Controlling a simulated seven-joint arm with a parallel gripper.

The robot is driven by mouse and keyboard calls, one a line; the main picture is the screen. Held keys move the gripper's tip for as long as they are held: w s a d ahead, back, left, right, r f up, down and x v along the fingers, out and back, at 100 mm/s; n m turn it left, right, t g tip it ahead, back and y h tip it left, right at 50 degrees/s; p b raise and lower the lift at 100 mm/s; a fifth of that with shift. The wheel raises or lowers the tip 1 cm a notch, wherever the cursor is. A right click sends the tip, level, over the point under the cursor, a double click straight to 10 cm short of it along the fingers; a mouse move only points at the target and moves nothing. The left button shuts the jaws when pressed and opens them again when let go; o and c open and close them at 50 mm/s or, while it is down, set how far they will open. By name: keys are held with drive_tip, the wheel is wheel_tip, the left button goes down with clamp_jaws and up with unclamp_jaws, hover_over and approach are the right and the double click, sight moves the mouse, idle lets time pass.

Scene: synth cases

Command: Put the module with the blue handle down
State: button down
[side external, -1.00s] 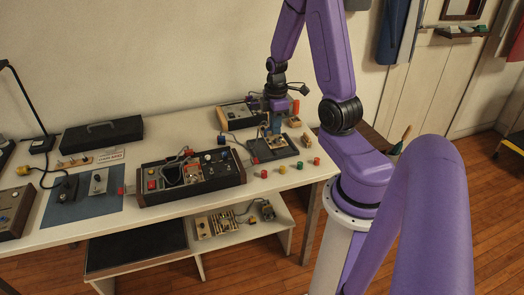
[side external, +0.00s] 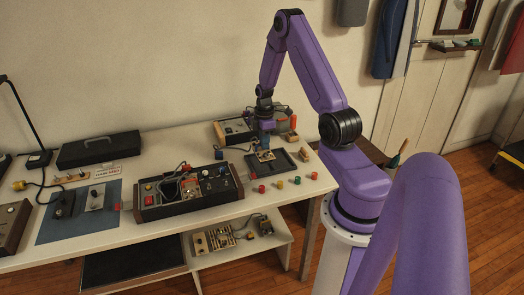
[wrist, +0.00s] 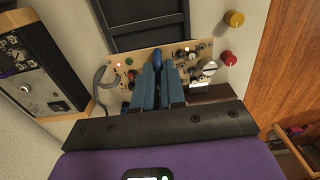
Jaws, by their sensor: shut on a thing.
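The module is a tan board (wrist: 125,65) with several knobs, small lights and a grey cable; it also shows in the side view (side external: 265,156). Its dark blue handle (wrist: 157,60) stands between the blue fingers of my gripper (wrist: 158,75). My gripper (side external: 264,143) is shut on the handle and points down. The black tray (wrist: 142,22) lies beyond the module in the wrist view. In the side view the module overlaps the back left part of this tray (side external: 272,168). I cannot tell whether the module touches the tray or table.
A brown-sided device (wrist: 35,80) stands left of the module in the wrist view; it shows behind my gripper in the side view (side external: 233,131). Yellow (wrist: 234,18) and red (wrist: 228,57) knobs lie on the table near the tray. A large console (side external: 190,205) stands to the left.

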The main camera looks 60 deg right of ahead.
drive_tip(key=shift+w+d+f, duration=0.3)
drive_tip(key=shift+w+f, duration=0.05)
drive_tip(key=shift+f, duration=0.2)
drive_tip(key=shift+w+d+f, duration=0.25)
drive_tip(key=shift+w+f, duration=0.1)
drive_tip(key=shift+f, duration=1.75)
drive_tip(key=shift+f, duration=0.15)
drive_tip(key=c, duration=1.2)
unclamp_jaws()
